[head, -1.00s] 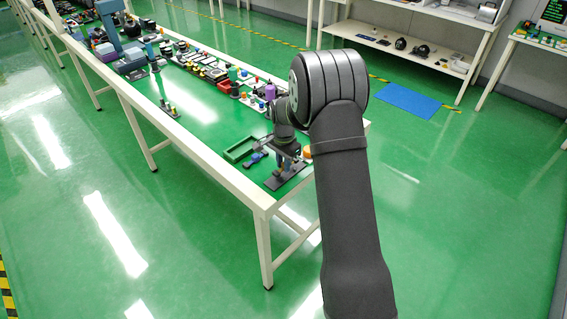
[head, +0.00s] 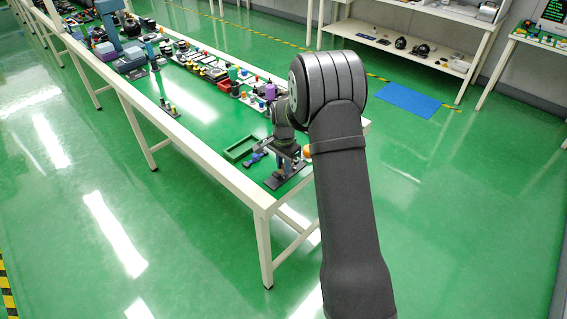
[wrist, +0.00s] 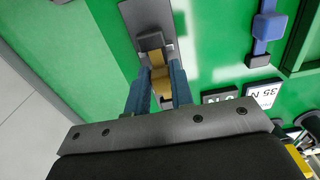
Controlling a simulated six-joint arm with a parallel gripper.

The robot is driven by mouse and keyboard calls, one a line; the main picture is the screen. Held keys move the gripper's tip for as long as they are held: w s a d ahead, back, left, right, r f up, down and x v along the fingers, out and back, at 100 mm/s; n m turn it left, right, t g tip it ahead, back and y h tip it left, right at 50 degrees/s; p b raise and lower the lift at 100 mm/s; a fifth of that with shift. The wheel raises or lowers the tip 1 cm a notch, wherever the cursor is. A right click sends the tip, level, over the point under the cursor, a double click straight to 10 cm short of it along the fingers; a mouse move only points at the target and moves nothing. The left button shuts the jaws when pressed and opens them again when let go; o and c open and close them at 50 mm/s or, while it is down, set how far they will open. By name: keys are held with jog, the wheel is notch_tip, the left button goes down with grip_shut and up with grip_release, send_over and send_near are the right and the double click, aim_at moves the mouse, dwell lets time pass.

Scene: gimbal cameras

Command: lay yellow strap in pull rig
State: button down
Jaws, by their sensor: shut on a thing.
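My gripper (wrist: 158,92) has blue fingers, shut on the yellow strap (wrist: 161,76), a tan-yellow piece between the fingertips in the wrist view. The strap's far end meets a dark grey block on the pull rig (wrist: 147,14), a grey plate lying on the green bench top. Whether the strap rests in the block or only overlaps it, I cannot tell. In the head view my gripper (head: 286,166) stands over the dark rig plate (head: 274,184) near the bench's end; the strap is too small to make out there.
A blue device with dark ends (wrist: 268,27) lies beside the rig, next to a green tray (head: 238,151). Force label cards (wrist: 263,93) lie close to my gripper. An orange round thing (head: 307,152) is behind it. Many small items crowd the bench farther back; the bench edge is near.

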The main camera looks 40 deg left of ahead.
jog(key=shift+f, duration=0.8)
jog(key=c, duration=1.2)
grip_release()
notch_tip(320, 180, up, 18)
jog(key=shift+f, duration=0.25)
notch_tip(320, 180, down, 17)
jog(key=shift+f, duration=0.2)
jog(key=shift+r, duration=0.1)
